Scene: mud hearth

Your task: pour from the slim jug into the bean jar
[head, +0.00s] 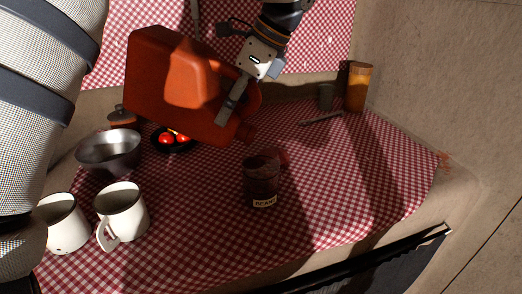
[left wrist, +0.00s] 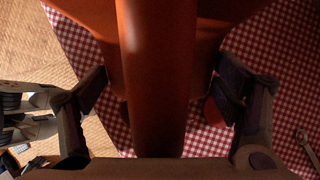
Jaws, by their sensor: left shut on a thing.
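The slim jug (head: 175,85) is orange-red and flat-sided. It hangs in the air in the head view, tilted with its mouth end low at the right. My left gripper (head: 232,108) is shut on its handle, which fills the middle of the left wrist view (left wrist: 157,80) between the two fingers. The bean jar (head: 262,183), dark with a pale label, stands upright on the cloth just below and right of the jug's mouth end. The two look apart. I cannot make out any stream or the jar's contents. My right gripper is not in view.
A metal bowl (head: 108,150), two white mugs (head: 122,212) (head: 65,225) and a dark plate with tomatoes (head: 172,140) stand at the left. The checked cloth (head: 375,190) right of the jar is clear.

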